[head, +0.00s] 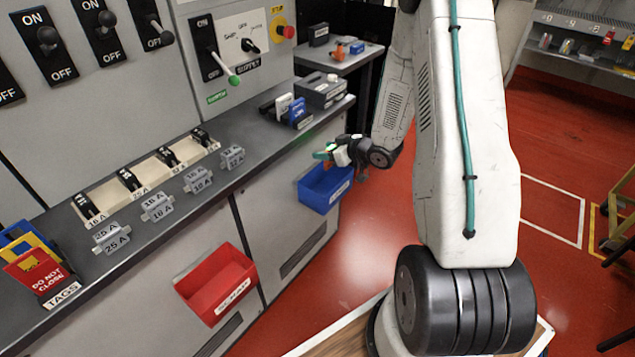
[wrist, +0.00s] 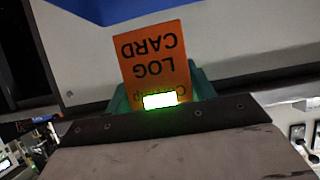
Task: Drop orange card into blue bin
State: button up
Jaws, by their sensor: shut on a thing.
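The orange card (wrist: 156,60), with LOG CARD on it upside down in the wrist view, is held between the teal fingertips of my gripper (wrist: 160,92). In the head view my gripper (head: 326,153) is over the blue bin (head: 322,202), which hangs on the front of the bench. The card shows there only as a small orange patch (head: 330,147). The blue bin's edge also shows at the top of the wrist view (wrist: 120,8). The inside of the bin is partly hidden by my gripper and arm.
A red bin (head: 217,284) hangs lower left on the same bench front.

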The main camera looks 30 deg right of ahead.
jog(key=shift+d+f, duration=0.1)
jog(key=shift+f, duration=2.85)
jog(key=o, duration=1.1)
jog(key=shift+c, duration=0.2)
jog(key=v, duration=0.7)
jog(key=shift+s+r, duration=0.15)
jog(key=shift+s, duration=0.2)
jog(key=shift+d, duration=0.1)
